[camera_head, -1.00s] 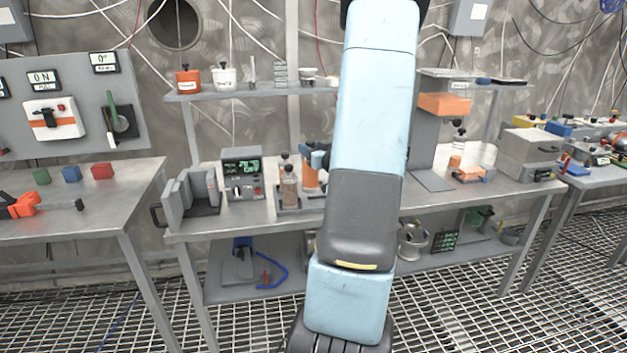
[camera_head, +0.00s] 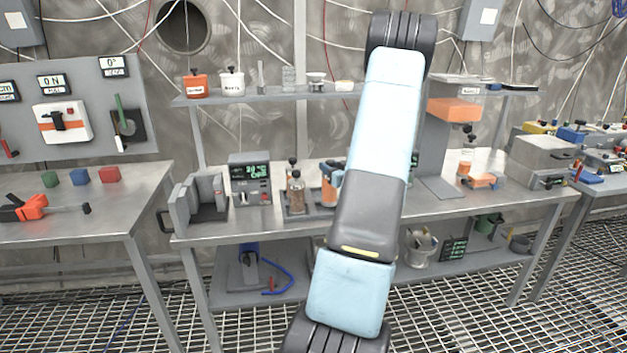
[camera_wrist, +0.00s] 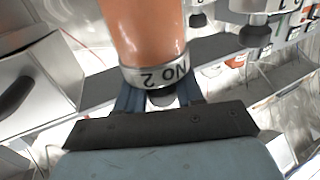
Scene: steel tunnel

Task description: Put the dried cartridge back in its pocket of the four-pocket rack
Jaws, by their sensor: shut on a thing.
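In the wrist view my gripper (camera_wrist: 160,98) is shut on an orange cylindrical cartridge (camera_wrist: 146,35) with a silver band marked "No 2", which reads upside down there. In the head view the orange cartridge (camera_head: 328,192) shows just left of my arm, with the blue fingers of my gripper (camera_head: 335,174) at its upper part. A small grey rack (camera_head: 297,212) stands beside it on the middle bench, with a brownish, dark-capped cartridge (camera_head: 296,192) upright in it. My arm covers the area to the right. I cannot tell whether the held cartridge touches the rack, nor see its pockets clearly.
A meter with a green display (camera_head: 250,180) and a grey open-fronted fixture (camera_head: 203,200) stand left of the rack. A press-like stand (camera_head: 440,150) and a grey box (camera_head: 543,155) stand to the right. A shelf (camera_head: 270,97) with jars runs above.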

